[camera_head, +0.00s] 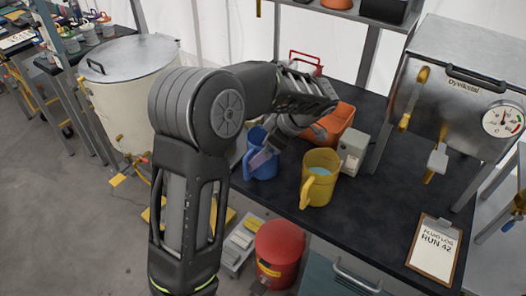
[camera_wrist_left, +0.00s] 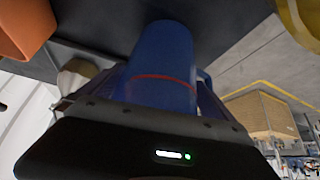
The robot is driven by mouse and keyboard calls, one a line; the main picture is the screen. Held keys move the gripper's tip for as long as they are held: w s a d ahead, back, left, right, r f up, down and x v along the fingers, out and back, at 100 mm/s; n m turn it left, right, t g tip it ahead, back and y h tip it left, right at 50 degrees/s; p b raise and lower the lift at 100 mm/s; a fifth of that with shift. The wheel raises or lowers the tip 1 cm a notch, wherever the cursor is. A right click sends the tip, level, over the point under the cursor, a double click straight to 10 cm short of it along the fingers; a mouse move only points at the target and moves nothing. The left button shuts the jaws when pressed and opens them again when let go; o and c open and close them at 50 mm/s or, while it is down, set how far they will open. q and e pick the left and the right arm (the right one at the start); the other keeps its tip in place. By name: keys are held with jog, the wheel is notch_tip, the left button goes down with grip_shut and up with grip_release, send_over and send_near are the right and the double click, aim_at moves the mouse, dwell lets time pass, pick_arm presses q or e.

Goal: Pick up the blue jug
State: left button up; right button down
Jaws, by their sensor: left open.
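The blue jug (camera_head: 265,171) stands upright on the dark bench near its front left edge, with its handle towards the left. My left gripper (camera_head: 266,152) is at the jug, reaching down from the upper right, and hides part of its rim. In the left wrist view the jug (camera_wrist_left: 163,65) fills the middle, with a red line around its body. The open fingers of my left gripper (camera_wrist_left: 163,98) lie on either side of it; I cannot tell whether they touch it. My right gripper is in neither view.
A yellow jug (camera_head: 320,180) stands close to the right of the blue jug. An orange bin (camera_head: 333,122) and a small grey box (camera_head: 353,150) are behind it. A red bucket (camera_head: 279,252) is below the bench's front edge. A clipboard (camera_head: 434,248) lies at the right.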

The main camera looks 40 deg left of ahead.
aim_at(262, 135)
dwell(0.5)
pick_arm(q)
jog(key=c, duration=1.4)
jog(key=shift+r, duration=0.15)
notch_tip(262, 135, up, 5)
jog(key=shift+f+b, duration=0.1)
jog(key=shift+b, duration=0.45)
notch_tip(262, 135, up, 5)
jog(key=p, duration=0.3)
jog(key=shift+p, duration=0.35)
